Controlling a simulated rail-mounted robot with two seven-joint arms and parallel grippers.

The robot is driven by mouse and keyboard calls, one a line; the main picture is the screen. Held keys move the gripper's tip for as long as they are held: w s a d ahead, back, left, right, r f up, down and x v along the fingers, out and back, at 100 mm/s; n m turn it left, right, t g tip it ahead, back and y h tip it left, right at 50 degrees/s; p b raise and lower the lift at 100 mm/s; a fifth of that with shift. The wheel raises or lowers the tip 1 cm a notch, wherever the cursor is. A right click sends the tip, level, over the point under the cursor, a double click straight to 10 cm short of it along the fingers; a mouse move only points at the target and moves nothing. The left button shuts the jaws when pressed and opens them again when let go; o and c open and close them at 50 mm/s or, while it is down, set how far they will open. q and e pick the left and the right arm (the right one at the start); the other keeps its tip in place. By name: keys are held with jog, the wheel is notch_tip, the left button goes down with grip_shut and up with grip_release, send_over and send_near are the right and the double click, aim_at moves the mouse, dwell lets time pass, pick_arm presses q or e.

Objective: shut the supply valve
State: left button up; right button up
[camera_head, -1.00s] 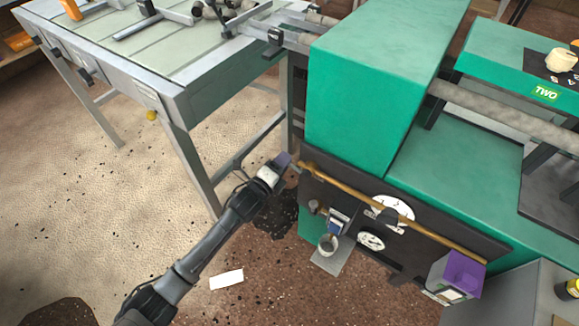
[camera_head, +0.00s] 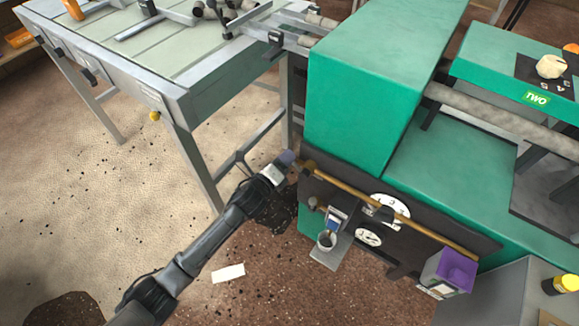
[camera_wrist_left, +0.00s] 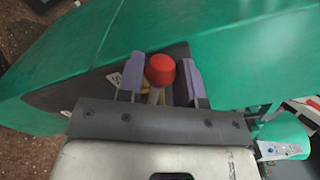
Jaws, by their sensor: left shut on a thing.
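The supply valve shows in the left wrist view as a red rounded knob (camera_wrist_left: 160,69) with a bit of brass-yellow below it. It lies between the two purple fingers of my left gripper (camera_wrist_left: 163,82), which is shut on it. In the head view my left gripper (camera_head: 287,160) is at the left end of the brass pipe (camera_head: 385,205) on the green machine's dark front panel. The knob is hidden there by the gripper. My right gripper is in neither view.
The green machine (camera_head: 370,85) stands close beside the gripper. Gauges (camera_head: 368,237), a small cup (camera_head: 326,241) and a purple-topped box (camera_head: 455,268) are along its front. A grey table (camera_head: 190,60) stands at left. White paper (camera_head: 228,273) lies on the speckled floor.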

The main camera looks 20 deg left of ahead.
pick_arm(q)
jog(key=shift+s+d+r+m+p, duration=0.15)
jog(key=shift+d+r+m+p, duration=0.2)
jog(key=shift+r+m+p, duration=0.55)
jog(key=shift+d+f+m, duration=0.1)
jog(key=shift+d+m, duration=0.15)
jog(key=shift+m, duration=0.45)
jog(key=shift+s+d+r+m+p, duration=0.25)
jog(key=shift+d+r+m+p, duration=0.3)
jog(key=shift+m+p, duration=0.5)
jog(key=shift+d+m, duration=0.25)
jog(key=shift+m, duration=0.2)
jog(key=shift+s+r, duration=0.1)
